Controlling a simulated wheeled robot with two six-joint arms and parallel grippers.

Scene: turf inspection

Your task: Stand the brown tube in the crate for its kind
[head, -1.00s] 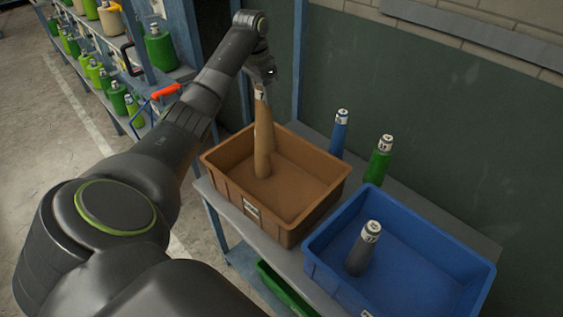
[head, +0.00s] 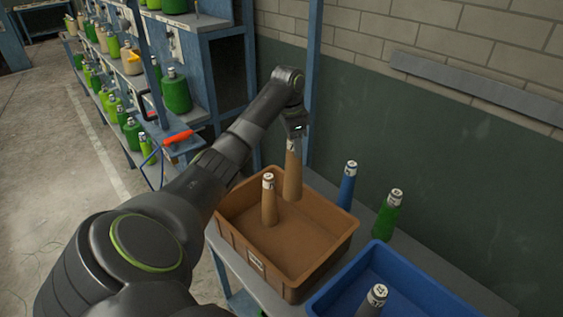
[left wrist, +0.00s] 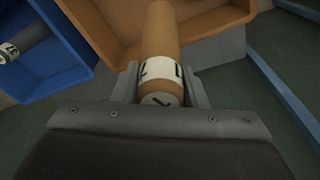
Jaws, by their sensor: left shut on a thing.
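My left gripper (head: 294,137) is shut on the top of a brown tube (head: 292,176). The tube hangs nearly upright over the back part of the brown crate (head: 236,240), its lower end below the rim line in the picture; I cannot tell if it touches the floor. Another brown tube (head: 269,203) with a white-labelled cap stands in the same crate, in front of the held one. In the left wrist view the fingers (left wrist: 161,82) hold the labelled end of the tube (left wrist: 160,35), with the brown crate (left wrist: 98,20) beyond. My right gripper is not in view.
A blue crate (head: 323,302) stands beside the brown one, with a grey tube (head: 372,302) in it. A blue tube (head: 347,186) and a green tube (head: 388,214) stand behind the crates by the wall. A shelf (head: 195,117) with bottles is at the left.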

